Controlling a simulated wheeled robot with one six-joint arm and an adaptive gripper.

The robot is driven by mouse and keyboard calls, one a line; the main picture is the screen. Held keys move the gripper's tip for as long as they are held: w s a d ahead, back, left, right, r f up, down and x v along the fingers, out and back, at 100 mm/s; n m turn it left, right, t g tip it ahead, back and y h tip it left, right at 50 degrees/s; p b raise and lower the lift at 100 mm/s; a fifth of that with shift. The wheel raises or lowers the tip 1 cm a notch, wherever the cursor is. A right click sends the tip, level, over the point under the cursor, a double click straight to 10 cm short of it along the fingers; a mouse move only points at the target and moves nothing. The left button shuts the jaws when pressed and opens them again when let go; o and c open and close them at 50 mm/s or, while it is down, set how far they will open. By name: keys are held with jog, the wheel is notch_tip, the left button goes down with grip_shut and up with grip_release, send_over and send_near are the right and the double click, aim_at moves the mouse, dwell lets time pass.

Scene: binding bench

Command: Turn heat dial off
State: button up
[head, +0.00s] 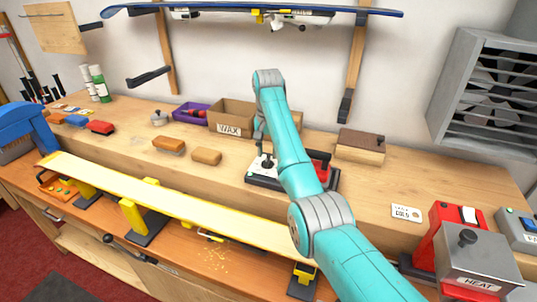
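The grey heat box (485,266), labelled HEAT, stands at the bench's right end. A black knob, the heat dial (467,238), sits on its top; its setting cannot be read from here. A red unit with a white switch (469,214) rises behind the box. My arm reaches up from the lower right and bends down at the middle of the bench. My gripper (264,165) is small and dark there, over a black and white tray (262,182), well left of the dial. I cannot tell whether its fingers are open or shut, or whether they touch anything.
A long yellow ski (170,203) lies along the bench front on yellow supports. A WAX box (230,118), a wooden box (361,147) and orange blocks (168,144) stand behind it. A COLD card (406,213) lies left of the red unit. A grey vent (490,90) hangs at right.

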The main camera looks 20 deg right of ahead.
jog(key=shift+f, duration=1.35)
grip_shut()
jog(key=n, duration=0.3)
jog(key=shift+n, duration=0.3)
jog(key=n, duration=0.3)
jog(key=shift+n, duration=0.3)
jog(key=n, duration=0.3)
jog(key=shift+a+n, duration=0.1)
jog(key=shift+n, duration=1.9)
